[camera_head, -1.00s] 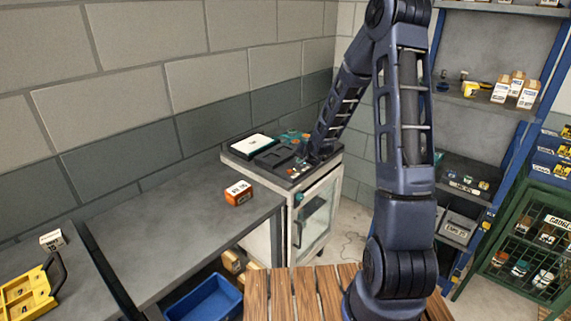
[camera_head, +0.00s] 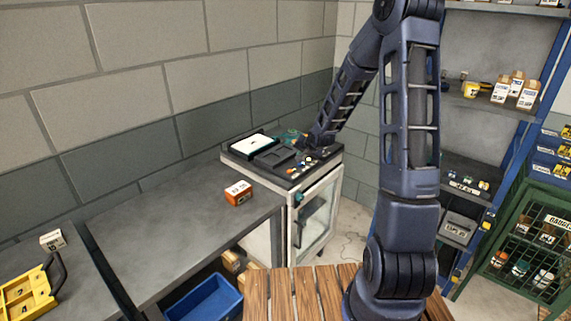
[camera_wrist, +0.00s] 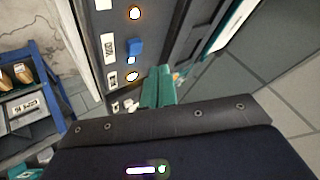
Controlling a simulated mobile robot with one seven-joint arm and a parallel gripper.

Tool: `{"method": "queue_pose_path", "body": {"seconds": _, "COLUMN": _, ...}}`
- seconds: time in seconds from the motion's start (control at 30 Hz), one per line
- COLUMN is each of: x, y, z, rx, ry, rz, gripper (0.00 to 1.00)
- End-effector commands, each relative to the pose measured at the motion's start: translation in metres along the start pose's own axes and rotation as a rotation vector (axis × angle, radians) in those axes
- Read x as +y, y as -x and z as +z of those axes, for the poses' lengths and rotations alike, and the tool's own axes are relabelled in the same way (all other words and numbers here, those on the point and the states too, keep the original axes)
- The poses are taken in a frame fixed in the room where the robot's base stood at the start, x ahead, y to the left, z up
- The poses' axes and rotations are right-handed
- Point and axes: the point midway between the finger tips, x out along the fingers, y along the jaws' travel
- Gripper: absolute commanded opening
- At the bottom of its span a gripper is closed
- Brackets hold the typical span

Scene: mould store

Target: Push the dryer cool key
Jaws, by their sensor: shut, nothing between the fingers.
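The dryer (camera_head: 318,212) is a pale cabinet with a glass door and a dark top, beyond the grey bench. A row of small coloured keys and lamps (camera_head: 301,165) runs along the right part of its top. In the wrist view, the panel (camera_wrist: 180,22) shows a blue key (camera_wrist: 134,48) between two glowing round lamps (camera_wrist: 134,13), with white labels beside them. The label lettering is too small to read. My gripper (camera_wrist: 160,72) has teal fingers, shut and empty, near the lower lamp and to the right of the row. I cannot tell whether it touches the panel.
A white pad (camera_head: 253,143) with a dark rim lies on the dryer top. An orange box (camera_head: 238,193) stands on the grey bench (camera_head: 180,225). Blue shelving (camera_head: 500,130) is at the right, and a wooden slatted surface (camera_head: 300,292) is in front.

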Motion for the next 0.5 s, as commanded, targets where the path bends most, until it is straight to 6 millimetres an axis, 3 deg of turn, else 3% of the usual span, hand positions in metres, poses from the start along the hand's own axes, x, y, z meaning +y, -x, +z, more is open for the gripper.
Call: {"method": "queue_pose_path", "body": {"seconds": 0.5, "x": -0.02, "y": 0.028, "z": -0.02, "rx": 0.001, "ry": 0.0, "rz": 0.0, "gripper": 0.0}}
